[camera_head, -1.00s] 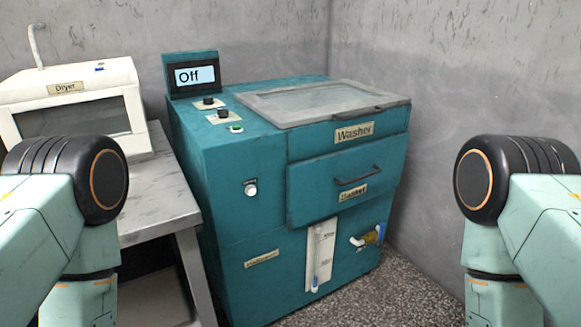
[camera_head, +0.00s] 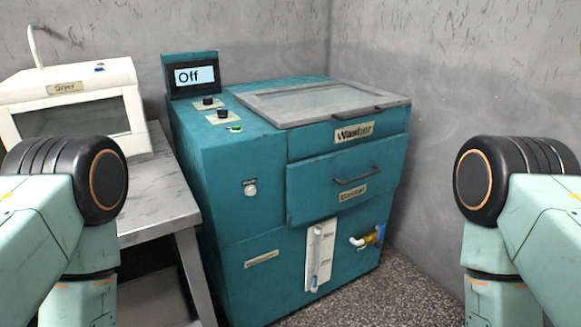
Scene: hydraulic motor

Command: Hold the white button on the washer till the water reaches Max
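The teal washer (camera_head: 245,180) stands against the back wall, with a label on its front. A screen (camera_head: 194,76) on top reads "Off". My two arms show at the left and right picture edges, apart from the washer. Both grippers are out of view below the picture.
A white dryer (camera_head: 75,100) sits on a grey table (camera_head: 160,195) left of the washer. A tap (camera_head: 368,238) sticks out at the washer's lower right. The lid (camera_head: 322,102) and drawer (camera_head: 340,190) are closed. Speckled floor (camera_head: 400,295) is clear in front on the right.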

